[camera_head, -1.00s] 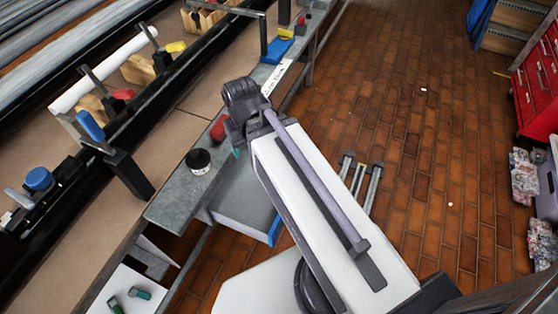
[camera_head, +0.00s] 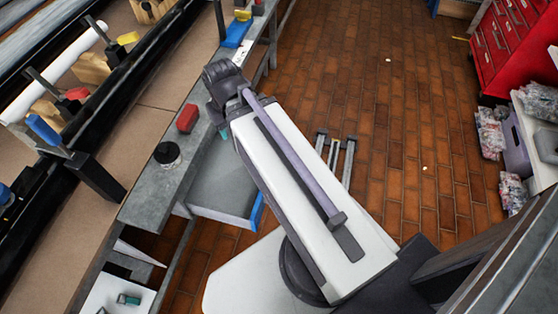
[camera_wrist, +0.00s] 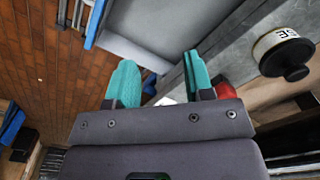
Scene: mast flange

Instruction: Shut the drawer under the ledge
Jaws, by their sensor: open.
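The drawer (camera_head: 222,187) stands pulled out from under the grey ledge (camera_head: 148,203), to the right of it in the head view. It is a grey tray with a blue front (camera_head: 257,211). In the wrist view the drawer (camera_wrist: 150,25) is at the top, its blue front (camera_wrist: 97,22) at upper left. My gripper (camera_wrist: 161,78) is open and empty, with two teal fingers apart. In the head view my arm hides most of the gripper and part of the drawer; one teal fingertip shows near the drawer's far end. No contact with the drawer is visible.
On the ledge are a red block (camera_head: 187,118) and a dark-lidded jar (camera_head: 167,153), close to my gripper. The jar (camera_wrist: 283,50) also shows in the wrist view. A blue-based clamp (camera_head: 237,30) stands farther back. The brick floor (camera_head: 420,150) to the right is largely open.

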